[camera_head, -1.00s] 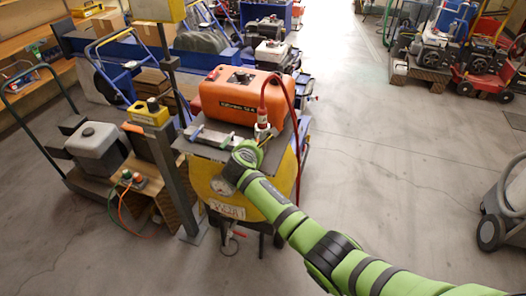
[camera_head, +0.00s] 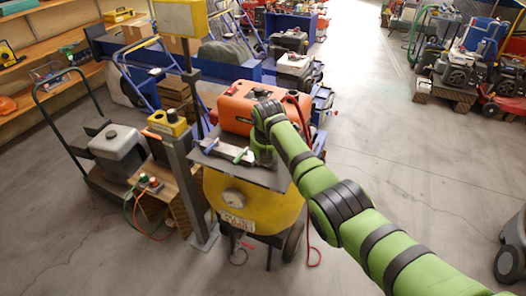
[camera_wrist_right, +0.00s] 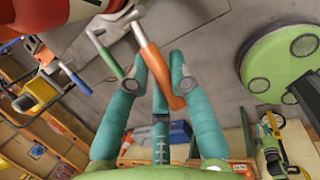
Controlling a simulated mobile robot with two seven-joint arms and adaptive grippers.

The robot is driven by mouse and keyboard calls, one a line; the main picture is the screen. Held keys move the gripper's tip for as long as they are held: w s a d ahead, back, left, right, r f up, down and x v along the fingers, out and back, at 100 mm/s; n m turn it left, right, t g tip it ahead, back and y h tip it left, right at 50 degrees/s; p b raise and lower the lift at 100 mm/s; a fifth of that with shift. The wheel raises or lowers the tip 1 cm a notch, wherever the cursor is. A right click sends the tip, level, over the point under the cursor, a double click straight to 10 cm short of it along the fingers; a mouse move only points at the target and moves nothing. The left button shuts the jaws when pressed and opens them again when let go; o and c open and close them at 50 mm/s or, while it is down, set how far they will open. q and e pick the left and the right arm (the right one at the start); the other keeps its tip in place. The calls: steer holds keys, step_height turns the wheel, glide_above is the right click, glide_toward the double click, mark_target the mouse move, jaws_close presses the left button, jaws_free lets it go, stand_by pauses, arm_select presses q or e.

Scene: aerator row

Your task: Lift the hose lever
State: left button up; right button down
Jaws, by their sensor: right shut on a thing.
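A second lever with a green handle (camera_wrist_right: 108,57) is on the same fitting, left of the fingers. In the head view my right gripper (camera_head: 264,150) is at the front right of the orange box (camera_head: 240,105), and the lever is hidden behind the wrist. My left gripper is not in view.
The orange box stands on a grey plate on a yellow drum (camera_head: 275,212). A grey post with a yellow control box (camera_head: 167,124) stands close left. A red hose (camera_head: 309,200) hangs at the drum's right. Open floor (camera_head: 400,130) lies to the right.

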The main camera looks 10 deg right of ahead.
steer(key=shift+r, duration=0.1)
stand_by(0.3)
steer(key=c, duration=1.1)
jaws_free()
steer(key=v, duration=1.1)
steer(key=shift+d+r, duration=0.2)
steer(key=shift+r, duration=0.25)
